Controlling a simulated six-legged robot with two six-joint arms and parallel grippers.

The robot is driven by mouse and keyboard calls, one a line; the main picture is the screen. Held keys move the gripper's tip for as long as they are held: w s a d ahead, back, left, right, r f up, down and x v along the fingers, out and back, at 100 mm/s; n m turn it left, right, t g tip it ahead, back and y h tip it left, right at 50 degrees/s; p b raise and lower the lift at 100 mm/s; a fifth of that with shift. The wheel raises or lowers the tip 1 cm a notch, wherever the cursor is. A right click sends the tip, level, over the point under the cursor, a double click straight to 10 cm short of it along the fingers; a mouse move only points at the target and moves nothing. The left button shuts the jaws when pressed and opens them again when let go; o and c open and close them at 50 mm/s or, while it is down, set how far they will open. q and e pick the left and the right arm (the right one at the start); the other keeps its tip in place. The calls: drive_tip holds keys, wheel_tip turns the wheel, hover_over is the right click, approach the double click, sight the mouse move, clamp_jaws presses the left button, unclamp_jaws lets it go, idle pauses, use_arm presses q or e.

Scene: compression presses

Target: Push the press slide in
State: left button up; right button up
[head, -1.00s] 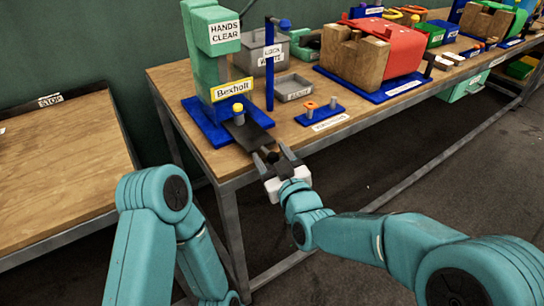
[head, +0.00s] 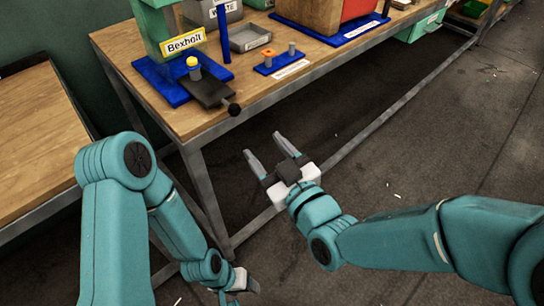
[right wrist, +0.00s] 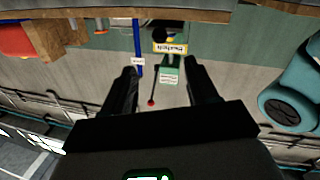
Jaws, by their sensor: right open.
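The press (head: 160,45) is a green column on a blue base with a yellow "Bexholt" label. Its dark slide (head: 208,90) sticks out toward the table's front edge and ends in a black ball knob (head: 233,109). A grey piece with a yellow top (head: 194,68) stands on the slide. My right gripper (head: 265,146) is open and empty, apart from the knob, off the table's front edge. Its two fingers also show in the right wrist view (right wrist: 163,80), with the press's label beyond. My left gripper (head: 238,283) is low at the bottom; its jaws are unclear.
A small blue stand (head: 278,61) with an orange-topped piece and a grey tray (head: 250,37) sit right of the press. A second press with a red part (head: 357,8) stands farther right. Another wooden table (head: 40,140) is at left.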

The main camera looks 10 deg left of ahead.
drive_tip(key=shift+s+d, duration=0.5)
drive_tip(key=shift+s, duration=0.05)
